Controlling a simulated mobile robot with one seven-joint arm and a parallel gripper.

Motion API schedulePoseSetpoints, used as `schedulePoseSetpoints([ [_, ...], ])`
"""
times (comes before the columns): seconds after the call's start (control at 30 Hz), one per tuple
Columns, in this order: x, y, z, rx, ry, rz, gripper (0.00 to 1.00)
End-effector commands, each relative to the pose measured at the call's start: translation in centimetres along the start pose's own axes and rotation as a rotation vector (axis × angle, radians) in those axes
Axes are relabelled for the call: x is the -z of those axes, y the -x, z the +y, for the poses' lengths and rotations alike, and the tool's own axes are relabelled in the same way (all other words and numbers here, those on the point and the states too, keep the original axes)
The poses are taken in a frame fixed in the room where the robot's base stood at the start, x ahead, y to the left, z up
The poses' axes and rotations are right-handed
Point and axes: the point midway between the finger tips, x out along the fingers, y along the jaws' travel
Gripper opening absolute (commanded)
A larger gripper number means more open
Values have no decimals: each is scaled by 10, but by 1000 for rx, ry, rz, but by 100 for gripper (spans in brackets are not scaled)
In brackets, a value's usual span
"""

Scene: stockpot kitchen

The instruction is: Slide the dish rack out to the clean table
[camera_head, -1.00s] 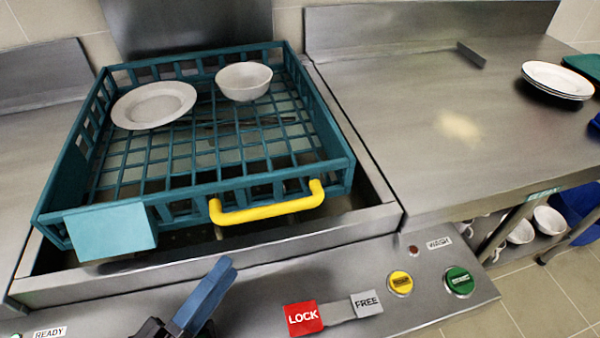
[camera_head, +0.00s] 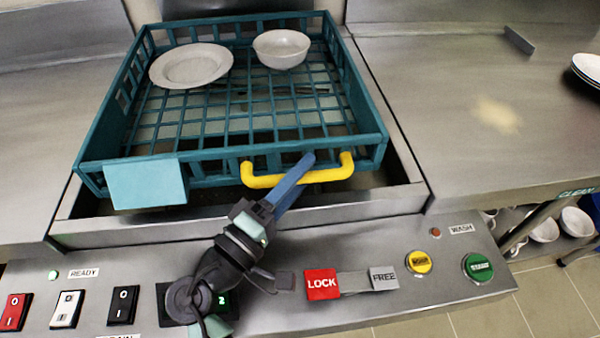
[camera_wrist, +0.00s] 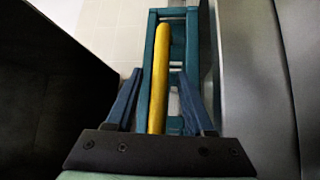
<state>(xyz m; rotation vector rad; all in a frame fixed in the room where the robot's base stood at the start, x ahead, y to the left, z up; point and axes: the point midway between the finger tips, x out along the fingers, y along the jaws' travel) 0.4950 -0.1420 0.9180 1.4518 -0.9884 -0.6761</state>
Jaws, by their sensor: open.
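The teal dish rack (camera_head: 222,172) sits in the recessed steel bay, holding a white plate (camera_head: 191,65) and a white bowl (camera_head: 281,49). Its yellow handle (camera_head: 258,181) is on the front side. My gripper (camera_head: 308,160) reaches over the control panel to the handle. In the wrist view my gripper (camera_wrist: 158,100) is open, with one blue finger on each side of the yellow handle (camera_wrist: 160,75). I cannot tell whether either finger touches it. The clean table (camera_head: 470,110) is the steel counter to the right, marked CLEAN on its front edge.
The bay's raised steel rim (camera_head: 240,228) borders the rack in front. The front panel carries a red LOCK label (camera_head: 321,284), a grey FREE label (camera_head: 384,278) and several switches. Stacked plates (camera_head: 588,68) stand at the far right. Most of the clean table is bare.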

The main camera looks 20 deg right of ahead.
Motion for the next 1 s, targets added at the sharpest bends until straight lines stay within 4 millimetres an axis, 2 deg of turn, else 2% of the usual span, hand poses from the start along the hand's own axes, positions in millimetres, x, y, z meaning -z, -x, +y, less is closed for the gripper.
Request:
schedulePoseSetpoints([
  [0.23, 0, -1, 0, 0, 0, 0, 53],
  [0.27, 0, -1, 0, 0, 0, 0, 50],
  [0.53, 0, -1, 0, 0, 0, 0, 1],
  [1.0, 0, 0, 0, 0, 0, 0, 0],
])
